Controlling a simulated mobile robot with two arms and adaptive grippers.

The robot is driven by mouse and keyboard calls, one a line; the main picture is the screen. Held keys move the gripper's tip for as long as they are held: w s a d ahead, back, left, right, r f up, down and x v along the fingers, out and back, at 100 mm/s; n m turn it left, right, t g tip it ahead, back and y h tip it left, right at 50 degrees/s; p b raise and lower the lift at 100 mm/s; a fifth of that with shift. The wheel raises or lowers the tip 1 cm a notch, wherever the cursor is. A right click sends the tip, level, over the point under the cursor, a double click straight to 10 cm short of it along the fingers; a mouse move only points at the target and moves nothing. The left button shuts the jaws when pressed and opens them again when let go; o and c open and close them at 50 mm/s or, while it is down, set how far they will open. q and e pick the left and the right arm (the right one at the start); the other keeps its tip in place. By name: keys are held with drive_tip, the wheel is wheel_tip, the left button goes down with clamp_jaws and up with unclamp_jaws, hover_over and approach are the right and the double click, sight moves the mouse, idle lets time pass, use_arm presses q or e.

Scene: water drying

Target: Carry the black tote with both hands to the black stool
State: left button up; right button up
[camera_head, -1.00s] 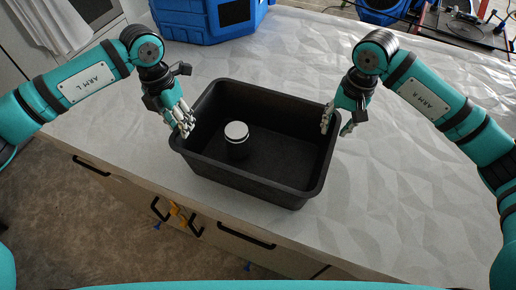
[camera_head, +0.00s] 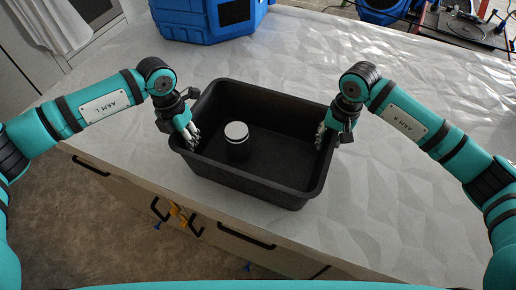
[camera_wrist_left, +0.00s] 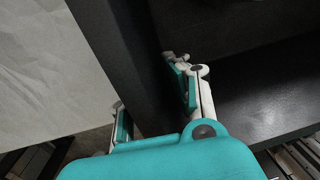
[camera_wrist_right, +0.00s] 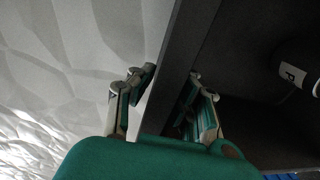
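The black tote (camera_head: 252,178) sits on the white counter, with a dark jar with a white lid (camera_head: 237,141) standing inside. My left gripper (camera_head: 190,138) is at the tote's left wall. In the left wrist view its fingers (camera_wrist_left: 150,100) are spread, one inside the tote and one outside the wall. My right gripper (camera_head: 328,136) is at the right wall. In the right wrist view its fingers (camera_wrist_right: 165,92) stand apart on either side of the tote's wall (camera_wrist_right: 178,72). Firm contact with the walls cannot be made out. No black stool is in view.
The white textured counter (camera_head: 400,200) is clear right of the tote. A blue case (camera_head: 200,20) stands behind it, and another blue object (camera_head: 385,10) is at the back right. Drawers with dark handles (camera_head: 247,237) front the counter; brown floor (camera_head: 80,220) lies at left.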

sight(331, 134)
use_arm(q)
clamp_jaws()
use_arm(e)
clamp_jaws()
use_arm(q)
drive_tip(key=shift+r, duration=0.15)
use_arm(e)
drive_tip(key=shift+w+r, duration=0.1)
drive_tip(key=shift+r, duration=0.05)
